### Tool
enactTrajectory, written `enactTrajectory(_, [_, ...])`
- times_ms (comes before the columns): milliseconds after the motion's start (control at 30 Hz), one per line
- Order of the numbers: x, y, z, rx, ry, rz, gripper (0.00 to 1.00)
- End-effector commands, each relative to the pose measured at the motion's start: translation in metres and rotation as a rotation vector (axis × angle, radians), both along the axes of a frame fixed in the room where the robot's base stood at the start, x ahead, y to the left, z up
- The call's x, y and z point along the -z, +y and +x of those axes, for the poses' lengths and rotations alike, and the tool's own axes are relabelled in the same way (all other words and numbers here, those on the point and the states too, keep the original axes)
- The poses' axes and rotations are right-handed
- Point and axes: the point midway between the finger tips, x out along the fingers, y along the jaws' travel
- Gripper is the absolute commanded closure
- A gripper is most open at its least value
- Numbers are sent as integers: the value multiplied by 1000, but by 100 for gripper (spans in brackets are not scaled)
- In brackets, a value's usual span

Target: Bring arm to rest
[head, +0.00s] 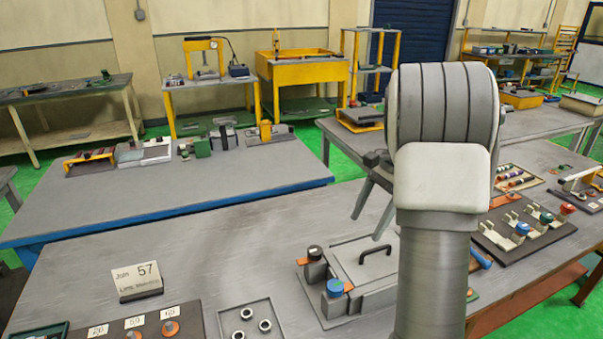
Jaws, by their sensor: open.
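My arm (440,180) rises upright at the right of the middle in the head view and hides part of the bench behind it. My gripper (366,228) shows partly to the left of the arm, with two grey fingers pointing down and apart. It is open, and nothing shows between the fingers. It appears above the grey bench, behind the grey box with a black handle (375,257); the exact height cannot be told. The gripper's body is mostly hidden by the arm.
The near bench (210,255) carries a sign (138,280), a small tray with several rings (248,323), a blue-topped post (335,288) and a dark board with coloured parts (520,235). A blue-edged table (150,200) stands behind, its front mostly clear.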

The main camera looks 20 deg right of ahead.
Motion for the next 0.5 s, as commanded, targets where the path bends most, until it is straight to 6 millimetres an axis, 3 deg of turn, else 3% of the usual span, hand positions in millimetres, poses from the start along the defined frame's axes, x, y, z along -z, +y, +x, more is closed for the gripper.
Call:
enactTrajectory(233, [-15,15,-5,-60,-43,-20,16])
enactTrajectory(500, [-62,74,-38,-339,-215,-125,16])
